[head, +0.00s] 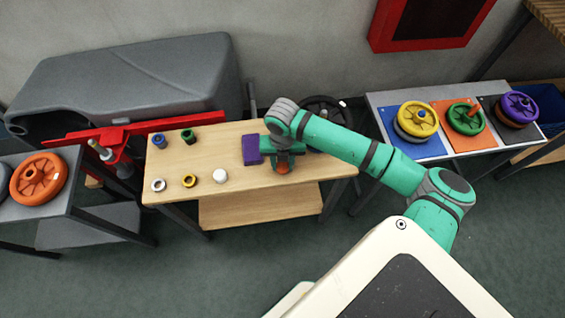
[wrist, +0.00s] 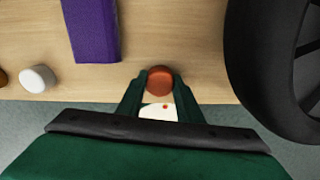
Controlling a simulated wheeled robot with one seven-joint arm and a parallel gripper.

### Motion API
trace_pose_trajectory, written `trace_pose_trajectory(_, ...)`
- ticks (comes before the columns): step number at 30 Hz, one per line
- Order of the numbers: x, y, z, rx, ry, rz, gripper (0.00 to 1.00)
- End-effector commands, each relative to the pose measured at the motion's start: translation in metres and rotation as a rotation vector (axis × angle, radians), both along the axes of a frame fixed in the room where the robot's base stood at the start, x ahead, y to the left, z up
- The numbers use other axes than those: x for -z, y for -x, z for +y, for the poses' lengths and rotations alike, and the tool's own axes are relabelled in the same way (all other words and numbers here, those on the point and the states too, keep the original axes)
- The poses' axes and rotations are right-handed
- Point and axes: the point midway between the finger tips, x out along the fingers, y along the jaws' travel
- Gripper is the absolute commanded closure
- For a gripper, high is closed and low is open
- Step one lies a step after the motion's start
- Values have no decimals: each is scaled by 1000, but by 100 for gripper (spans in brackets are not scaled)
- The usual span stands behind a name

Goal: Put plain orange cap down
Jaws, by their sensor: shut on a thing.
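The plain orange cap (wrist: 159,80) is between my gripper's fingertips in the wrist view, close to the front edge of the wooden table (head: 222,190). In the head view the orange cap (head: 283,168) shows just below my gripper (head: 283,163). My gripper (wrist: 159,88) is shut on the cap. I cannot tell whether the cap touches the tabletop.
A purple block (head: 251,149) lies left of my gripper, and a black wheel (wrist: 290,50) is close on the right.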

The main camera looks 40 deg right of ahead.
Motion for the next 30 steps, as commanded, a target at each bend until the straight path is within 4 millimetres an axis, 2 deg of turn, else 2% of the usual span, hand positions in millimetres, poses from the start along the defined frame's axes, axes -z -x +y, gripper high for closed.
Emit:
trace_pose_trajectory(7,4,0,0,0,-1,0,94)
trace_pose_trajectory(8,3,0,0,0,-1,-1,60)
trace_pose_trajectory(9,3,0,0,0,0,0,51)
trace_pose_trajectory(10,3,0,0,0,0,0,49)
trace_pose_trajectory(18,3,0,0,0,0,0,49)
trace_pose_trajectory(22,-4,0,0,0,1,-1,49)
trace_pose_trajectory(26,-23,-1,0,-1,0,-2,49)
trace_pose_trajectory(30,-51,-1,0,0,2,-2,49)
